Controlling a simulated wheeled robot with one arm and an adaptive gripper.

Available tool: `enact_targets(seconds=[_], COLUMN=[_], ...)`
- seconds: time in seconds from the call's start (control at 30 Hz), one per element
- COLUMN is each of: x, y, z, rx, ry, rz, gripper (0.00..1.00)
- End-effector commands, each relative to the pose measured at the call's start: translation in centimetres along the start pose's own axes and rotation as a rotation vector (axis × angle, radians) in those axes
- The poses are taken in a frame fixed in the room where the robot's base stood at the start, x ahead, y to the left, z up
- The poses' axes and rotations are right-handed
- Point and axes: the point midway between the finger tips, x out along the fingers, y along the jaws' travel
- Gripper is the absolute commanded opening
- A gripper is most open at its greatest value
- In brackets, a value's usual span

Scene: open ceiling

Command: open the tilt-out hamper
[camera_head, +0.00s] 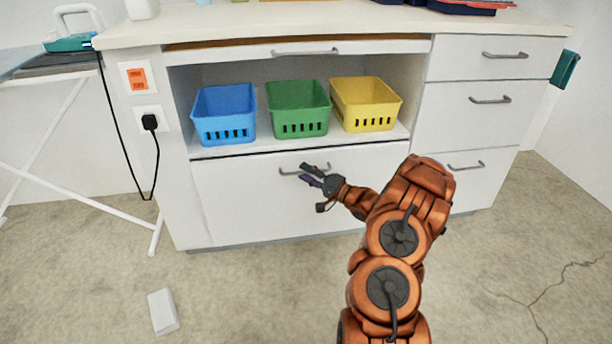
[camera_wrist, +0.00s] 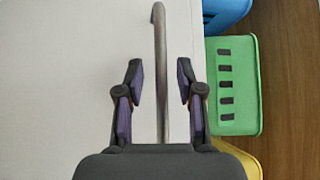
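The tilt-out hamper front (camera_head: 240,200) is a wide white panel low in the cabinet, under the open shelf. It looks closed, flush with the cabinet. Its grey bar handle (camera_head: 289,172) is near the panel's top edge. My gripper (camera_head: 312,175) is at the handle, in front of it. In the wrist view the handle (camera_wrist: 159,45) runs between the two fingers of my gripper (camera_wrist: 160,75), with a gap on each side. The fingers are open, and I see no contact with the bar. How far the fingertips reach past the bar I cannot tell.
A blue basket (camera_head: 224,112), a green basket (camera_head: 298,107) and a yellow basket (camera_head: 366,102) stand on the shelf above the panel. Drawers (camera_head: 470,115) are at the right. A white block (camera_head: 162,311) lies on the floor at left. A black cord (camera_head: 115,130) hangs at left.

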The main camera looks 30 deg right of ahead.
Motion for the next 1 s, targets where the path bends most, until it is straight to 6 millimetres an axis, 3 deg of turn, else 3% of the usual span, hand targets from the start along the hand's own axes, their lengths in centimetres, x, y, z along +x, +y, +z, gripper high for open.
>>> enact_targets(seconds=[0.4, 0.77, 1.0], x=[0.56, 0.55, 0.54], y=[-0.08, -0.09, -0.08], z=[-0.01, -0.01, 0.00], rx=[0.000, -0.001, -0.001], ry=[0.000, 0.000, 0.000], rz=[-0.001, -0.001, -0.001], gripper=[0.37, 0.00, 0.00])
